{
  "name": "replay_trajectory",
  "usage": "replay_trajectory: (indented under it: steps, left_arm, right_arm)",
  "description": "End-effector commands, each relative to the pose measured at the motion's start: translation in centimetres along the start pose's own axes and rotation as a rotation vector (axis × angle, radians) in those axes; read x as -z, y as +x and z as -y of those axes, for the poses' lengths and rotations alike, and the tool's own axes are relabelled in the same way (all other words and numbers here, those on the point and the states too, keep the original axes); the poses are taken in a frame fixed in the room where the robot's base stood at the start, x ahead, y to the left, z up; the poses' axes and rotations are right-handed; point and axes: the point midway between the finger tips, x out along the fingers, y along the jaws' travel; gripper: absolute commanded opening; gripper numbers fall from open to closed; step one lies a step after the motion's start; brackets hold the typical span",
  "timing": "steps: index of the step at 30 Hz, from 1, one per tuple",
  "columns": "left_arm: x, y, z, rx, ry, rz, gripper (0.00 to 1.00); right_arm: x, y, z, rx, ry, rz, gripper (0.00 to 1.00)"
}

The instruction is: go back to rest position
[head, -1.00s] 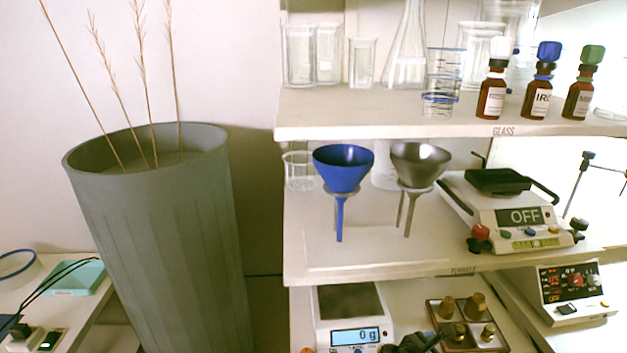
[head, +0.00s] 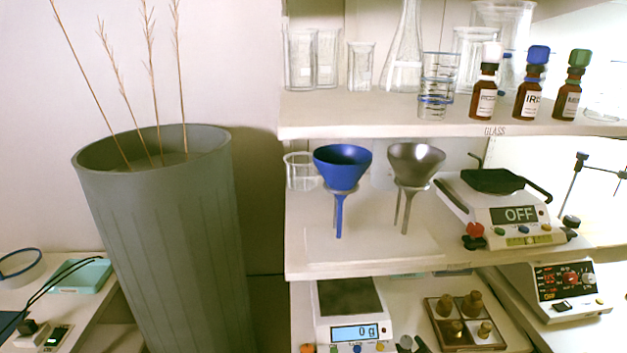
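Three brown aroma bottles stand upright in a row on the upper shelf at the right. One has a white cap (head: 487,85), the middle one a blue cap (head: 532,88), and the right one a green cap (head: 573,88). All three have white labels. Neither of my grippers shows in the head view now, so I cannot see whether they are open or shut.
The upper shelf (head: 380,117) also holds clear glassware. The shelf below carries a blue funnel (head: 342,168), a grey funnel (head: 415,165) and a device reading OFF (head: 515,215). Lower are a scale (head: 352,310) and brass weights (head: 466,318). A tall grey bin (head: 165,240) stands left.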

Motion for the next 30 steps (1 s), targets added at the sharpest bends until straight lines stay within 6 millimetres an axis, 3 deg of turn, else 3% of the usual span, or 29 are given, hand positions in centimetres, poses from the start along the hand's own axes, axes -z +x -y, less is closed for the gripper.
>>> replay_trajectory:
  steps: [3,6,10,16,21,30]
  left_arm:
    - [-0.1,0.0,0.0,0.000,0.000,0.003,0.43]
    - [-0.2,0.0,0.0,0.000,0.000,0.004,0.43]
    - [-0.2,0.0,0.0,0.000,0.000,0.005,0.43]
    - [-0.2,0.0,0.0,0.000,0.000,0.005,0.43]
    - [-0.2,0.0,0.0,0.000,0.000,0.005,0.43]
    - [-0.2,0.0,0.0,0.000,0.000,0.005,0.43]
  right_arm:
    - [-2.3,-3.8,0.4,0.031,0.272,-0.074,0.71]
    - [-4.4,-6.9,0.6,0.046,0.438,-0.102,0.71]
    - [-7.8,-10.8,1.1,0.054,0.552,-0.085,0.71]
    - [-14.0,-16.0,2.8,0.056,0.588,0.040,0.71]
    - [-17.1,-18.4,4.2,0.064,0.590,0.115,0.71]
    - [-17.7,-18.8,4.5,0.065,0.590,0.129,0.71]
